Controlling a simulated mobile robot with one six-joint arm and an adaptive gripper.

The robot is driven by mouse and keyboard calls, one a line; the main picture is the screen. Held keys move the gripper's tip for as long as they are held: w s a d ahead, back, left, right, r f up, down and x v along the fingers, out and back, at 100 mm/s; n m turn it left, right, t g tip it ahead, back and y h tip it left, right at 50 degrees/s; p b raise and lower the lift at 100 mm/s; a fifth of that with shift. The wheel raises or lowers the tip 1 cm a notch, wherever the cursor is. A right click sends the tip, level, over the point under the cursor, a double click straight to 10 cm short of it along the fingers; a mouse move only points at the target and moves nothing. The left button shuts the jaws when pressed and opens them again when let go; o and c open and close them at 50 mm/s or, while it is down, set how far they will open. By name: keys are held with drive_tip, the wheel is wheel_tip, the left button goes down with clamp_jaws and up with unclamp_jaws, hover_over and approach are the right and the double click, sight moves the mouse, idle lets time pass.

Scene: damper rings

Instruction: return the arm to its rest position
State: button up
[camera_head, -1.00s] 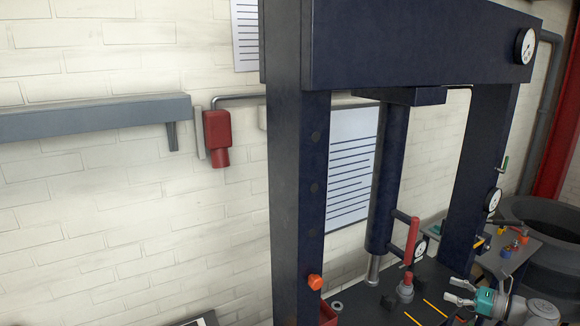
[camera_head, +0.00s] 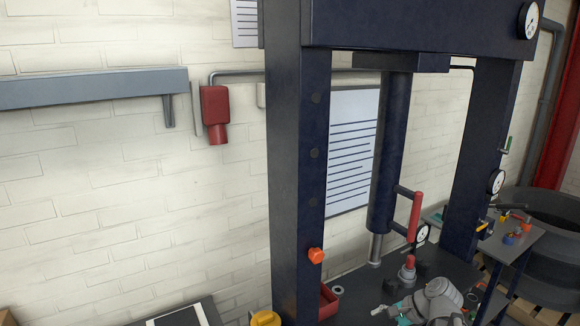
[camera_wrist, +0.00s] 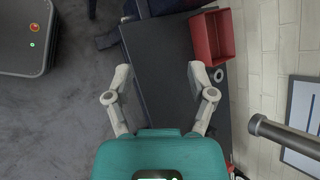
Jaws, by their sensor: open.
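My gripper (camera_wrist: 160,72) is open and empty in the wrist view. Its two pale fingers stand wide apart beyond the teal body, above the dark press table (camera_wrist: 165,50). Neither touches the gripper.
The dark blue press frame (camera_head: 296,170) rises beside the arm, with its ram (camera_head: 388,150) and a red-handled lever (camera_head: 415,215). A side table (camera_head: 510,240) with small coloured parts stands right. A grey wall shelf (camera_head: 90,88) is at left.

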drive_tip(key=s+a+f+n+g+h+b, duration=0.1)
drive_tip(key=s+a+f+n+h+b, duration=0.1)
drive_tip(key=f+n, duration=0.4)
drive_tip(key=s+a+f+n+g+h+b, duration=0.1)
drive_tip(key=s+a+f+n+h+b, duration=0.1)
drive_tip(key=a+f+n+h+b, duration=0.3)
wheel_tip(320, 180, down, 2)
drive_tip(key=shift+a+n+g+h, duration=0.15)
drive_tip(key=shift+n+g+h, duration=0.35)
drive_tip(key=shift+n, duration=0.5)
